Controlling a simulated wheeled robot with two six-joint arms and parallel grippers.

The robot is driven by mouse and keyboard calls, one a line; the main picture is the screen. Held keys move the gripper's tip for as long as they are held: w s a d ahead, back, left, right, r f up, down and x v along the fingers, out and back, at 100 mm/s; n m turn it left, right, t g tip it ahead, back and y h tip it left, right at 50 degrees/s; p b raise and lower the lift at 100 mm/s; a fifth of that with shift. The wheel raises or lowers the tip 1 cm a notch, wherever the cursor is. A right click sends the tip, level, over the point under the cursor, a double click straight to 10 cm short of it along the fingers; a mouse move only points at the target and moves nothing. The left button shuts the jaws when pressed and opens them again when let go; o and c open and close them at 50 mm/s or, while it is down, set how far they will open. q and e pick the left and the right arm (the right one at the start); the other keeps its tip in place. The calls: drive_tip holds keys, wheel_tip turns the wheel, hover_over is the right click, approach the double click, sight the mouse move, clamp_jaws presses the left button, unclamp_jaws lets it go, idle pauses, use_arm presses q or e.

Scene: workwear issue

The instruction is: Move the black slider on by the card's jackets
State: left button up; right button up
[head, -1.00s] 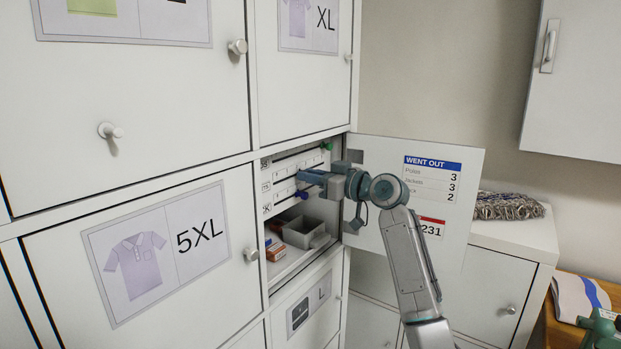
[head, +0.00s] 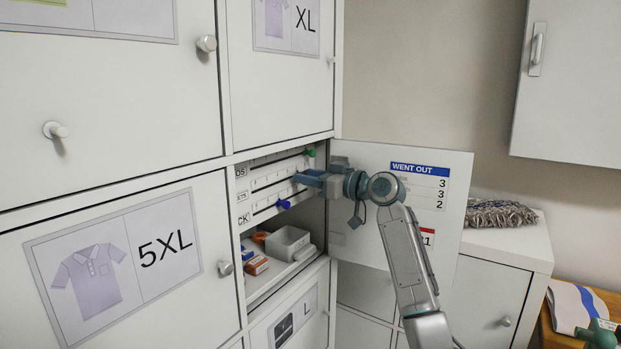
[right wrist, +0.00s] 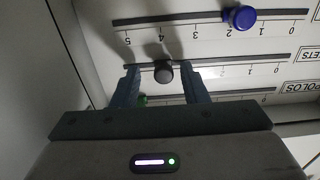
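The black slider (right wrist: 163,72) sits on the middle track of the white board (head: 262,185) inside the open locker. In the right wrist view, upside down, it stands between the two fingers of my right gripper (right wrist: 160,86), with a gap on each side. In the head view my right gripper (head: 298,179) reaches in from the right and hides the slider. The middle track's label ends in "ETS"; fingers cover part of its scale. The card (head: 418,185) on the open door is headed "WENT OUT"; its jackets row shows 3, its words partly covered by my arm. My left gripper is out of view.
A blue slider (right wrist: 240,17) is near 2 on its track; a green slider (head: 309,152) is on the polos track. Below the board are a grey bin (head: 288,243) and small boxes (head: 257,265). The open door (head: 455,230) stands right behind my arm.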

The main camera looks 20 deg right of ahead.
drive_tip(key=shift+s, duration=0.15)
drive_tip(key=b+v, duration=0.4)
drive_tip(key=v, duration=0.6)
drive_tip(key=shift+d+b, duration=0.25)
drive_tip(key=shift+b, duration=0.05)
drive_tip(key=shift+s, duration=0.15)
